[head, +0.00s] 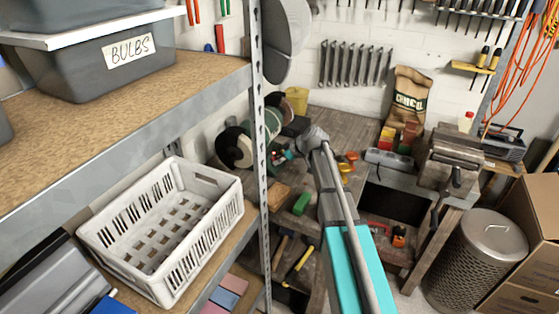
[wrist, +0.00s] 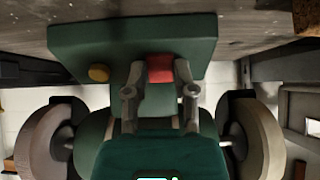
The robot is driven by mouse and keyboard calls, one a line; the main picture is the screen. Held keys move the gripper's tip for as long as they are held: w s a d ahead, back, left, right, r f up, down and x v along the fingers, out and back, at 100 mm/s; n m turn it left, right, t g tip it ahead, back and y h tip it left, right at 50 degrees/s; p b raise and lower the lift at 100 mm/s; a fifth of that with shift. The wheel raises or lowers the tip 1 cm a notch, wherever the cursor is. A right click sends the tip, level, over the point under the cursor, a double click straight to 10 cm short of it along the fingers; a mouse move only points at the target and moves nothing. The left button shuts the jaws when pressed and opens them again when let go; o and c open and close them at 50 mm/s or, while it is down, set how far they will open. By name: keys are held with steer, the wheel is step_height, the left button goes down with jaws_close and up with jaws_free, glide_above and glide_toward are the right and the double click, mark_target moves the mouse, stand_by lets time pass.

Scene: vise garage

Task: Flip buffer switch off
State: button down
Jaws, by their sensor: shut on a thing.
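The buffer is a green bench machine (head: 262,130) on the workbench, with a pale round wheel at each side. In the wrist view its green base (wrist: 75,48) carries a red switch (wrist: 160,69) and a round yellow button (wrist: 98,73) to the left of it. My gripper (wrist: 159,72) has its two fingers on either side of the red switch, shut on it. In the head view my gripper (head: 283,153) is at the front of the buffer, small and partly hidden, and the switch cannot be made out there.
A metal shelf post (head: 261,200) stands close to the left of my arm. A white crate (head: 165,225) sits on the lower shelf. A vise (head: 448,160) and a grey power strip (head: 388,158) are to the right on the bench.

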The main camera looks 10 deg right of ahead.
steer(key=shift+r, duration=0.1)
steer(key=shift+w+a+r+g+h+p, duration=0.2)
steer(key=shift+g+h+p, duration=0.3)
steer(key=shift+p, duration=0.6)
steer(key=shift+g+h+p, duration=0.4)
steer(key=shift+h+p, duration=0.25)
steer(key=shift+h, duration=0.05)
steer(key=shift+s, duration=0.1)
steer(key=shift+c, duration=2.2)
jaws_free()
steer(key=shift+f+b, duration=0.25)
steer(key=shift+b, duration=0.25)
steer(key=shift+d+t+y, duration=0.1)
steer(key=shift+t+y, duration=0.2)
steer(key=shift+y, duration=0.1)
steer(key=shift+s+d+f+t+y+b, duration=0.15)
steer(key=shift+t+y+b, duration=0.4)
steer(key=shift+b, duration=0.6)
